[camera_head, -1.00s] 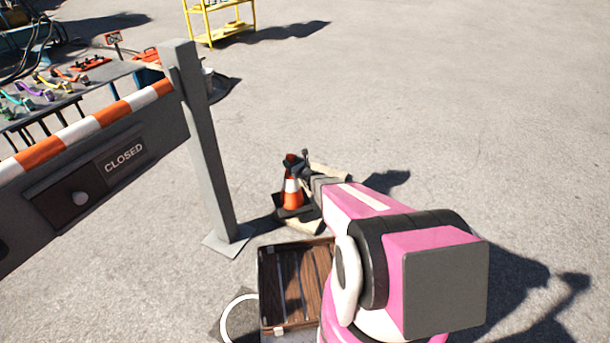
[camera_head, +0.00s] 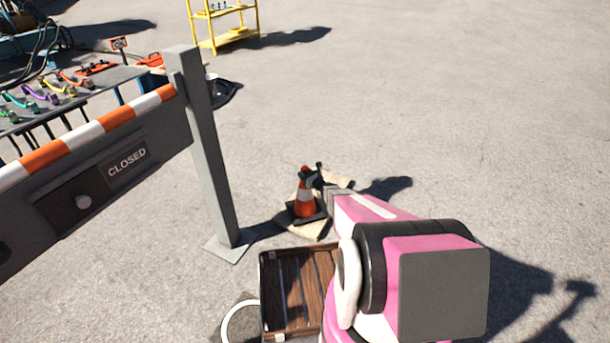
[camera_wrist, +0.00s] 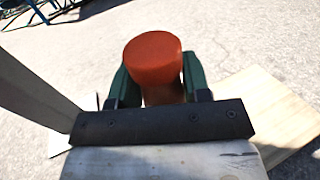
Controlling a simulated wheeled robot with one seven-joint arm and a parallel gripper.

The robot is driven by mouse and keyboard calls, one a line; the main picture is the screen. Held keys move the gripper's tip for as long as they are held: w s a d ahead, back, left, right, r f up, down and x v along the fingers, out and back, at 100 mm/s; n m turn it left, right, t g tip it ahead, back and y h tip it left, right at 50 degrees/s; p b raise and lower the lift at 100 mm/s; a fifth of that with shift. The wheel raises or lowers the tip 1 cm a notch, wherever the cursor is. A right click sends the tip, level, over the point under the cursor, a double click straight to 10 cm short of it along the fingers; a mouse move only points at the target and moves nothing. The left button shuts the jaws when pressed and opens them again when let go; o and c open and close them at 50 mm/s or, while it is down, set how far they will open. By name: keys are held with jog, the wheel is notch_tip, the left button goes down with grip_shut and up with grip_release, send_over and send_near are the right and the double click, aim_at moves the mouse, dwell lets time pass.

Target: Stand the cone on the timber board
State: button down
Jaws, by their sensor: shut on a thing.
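The cone (camera_head: 304,201) is orange with a white band and a dark base. It stands upright over the pale timber board (camera_head: 345,183), whose ends show behind and in front of it in the head view. Whether its base touches the board cannot be told. My gripper (camera_head: 309,176) is shut on the cone near its top. In the wrist view the round orange cone top (camera_wrist: 153,58) sits between the green fingers (camera_wrist: 155,85). The board (camera_wrist: 270,105) shows there at the right. The cone's base is hidden in that view.
A grey post (camera_head: 214,160) with a striped barrier marked CLOSED (camera_head: 110,150) stands left of the cone. It also shows in the wrist view (camera_wrist: 38,98). A table (camera_head: 65,95) with coloured handles and a yellow rack (camera_head: 222,22) are farther back. Pavement to the right is clear.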

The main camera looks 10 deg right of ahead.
jog(key=shift+f, duration=0.15)
jog(key=c, duration=0.6)
grip_release()
jog(key=shift+f, duration=0.1)
